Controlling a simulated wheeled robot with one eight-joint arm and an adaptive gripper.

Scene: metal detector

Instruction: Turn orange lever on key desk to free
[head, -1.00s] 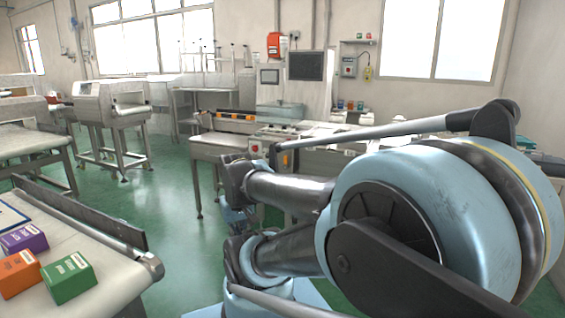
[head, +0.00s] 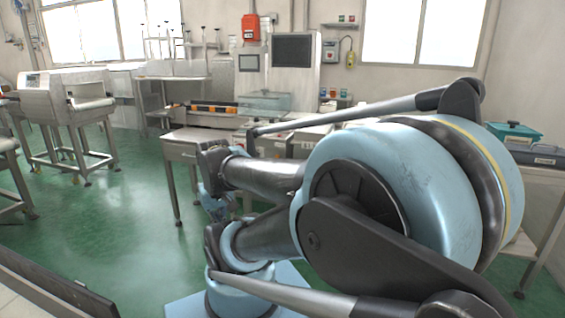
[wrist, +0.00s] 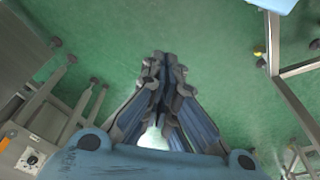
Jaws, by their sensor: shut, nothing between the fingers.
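My gripper (wrist: 162,62) is in the middle of the wrist view, pointing down over the green floor. Its fingers are together with nothing between them, and no object touches it. The middle of the head view, around the machine, is partly hidden by my arm.
A machine with a dark screen (head: 292,50) stands at the back, with a steel table (head: 180,137) before it. A grey machine (head: 66,98) stands left. Green floor (head: 110,215) is clear between.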

